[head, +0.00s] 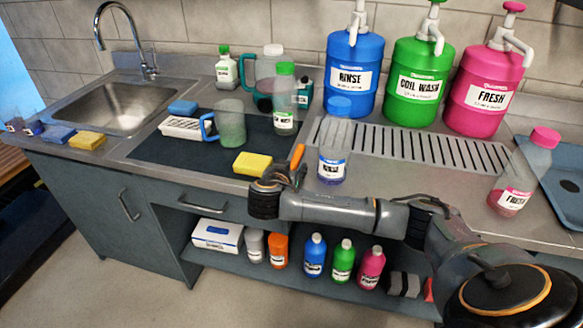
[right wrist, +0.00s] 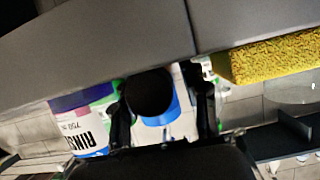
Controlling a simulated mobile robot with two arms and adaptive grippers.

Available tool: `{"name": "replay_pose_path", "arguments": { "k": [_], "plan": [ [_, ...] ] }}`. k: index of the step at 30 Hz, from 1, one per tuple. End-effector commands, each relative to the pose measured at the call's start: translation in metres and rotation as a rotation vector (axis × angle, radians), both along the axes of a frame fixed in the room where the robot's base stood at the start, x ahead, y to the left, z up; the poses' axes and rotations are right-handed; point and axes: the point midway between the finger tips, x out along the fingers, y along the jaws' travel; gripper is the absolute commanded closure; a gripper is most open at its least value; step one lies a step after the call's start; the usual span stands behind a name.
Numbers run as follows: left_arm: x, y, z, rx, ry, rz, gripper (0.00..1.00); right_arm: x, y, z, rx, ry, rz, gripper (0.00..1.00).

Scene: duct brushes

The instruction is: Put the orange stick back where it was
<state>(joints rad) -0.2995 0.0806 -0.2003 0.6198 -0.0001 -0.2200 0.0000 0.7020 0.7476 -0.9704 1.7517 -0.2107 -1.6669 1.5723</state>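The orange stick (head: 297,156) shows in the head view, pointing up and leaning slightly right out of my right gripper (head: 289,178), at the counter's front edge. The gripper appears shut on its lower part, which is hidden. In the right wrist view my two dark fingers (right wrist: 164,108) stand on either side of a dark round shape (right wrist: 148,94); no orange shows there, and I cannot tell whether this is the stick's end. My left gripper is not in view.
A yellow sponge (head: 252,163) lies just left of the gripper, and a clear Rinse bottle (head: 333,165) stands to its right. A mug (head: 231,129) stands on the dark mat (head: 160,150). Bottles (head: 315,255) fill the shelf below. Large jugs (head: 354,80) stand behind.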

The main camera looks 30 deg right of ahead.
Motion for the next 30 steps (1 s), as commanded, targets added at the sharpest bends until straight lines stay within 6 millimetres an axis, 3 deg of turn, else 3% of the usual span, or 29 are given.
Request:
{"name": "replay_pose_path", "arguments": {
  "k": [9,22,30],
  "plan": [
    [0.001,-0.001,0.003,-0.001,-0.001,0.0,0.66,-0.001,0.002,0.005,0.001,0.0,0.001,0.56],
    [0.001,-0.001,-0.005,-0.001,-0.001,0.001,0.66,-0.052,0.062,0.035,0.005,-0.001,0.004,0.56],
    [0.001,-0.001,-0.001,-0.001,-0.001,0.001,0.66,-0.071,0.083,0.048,0.003,0.0,0.001,0.56]
  ]
}}
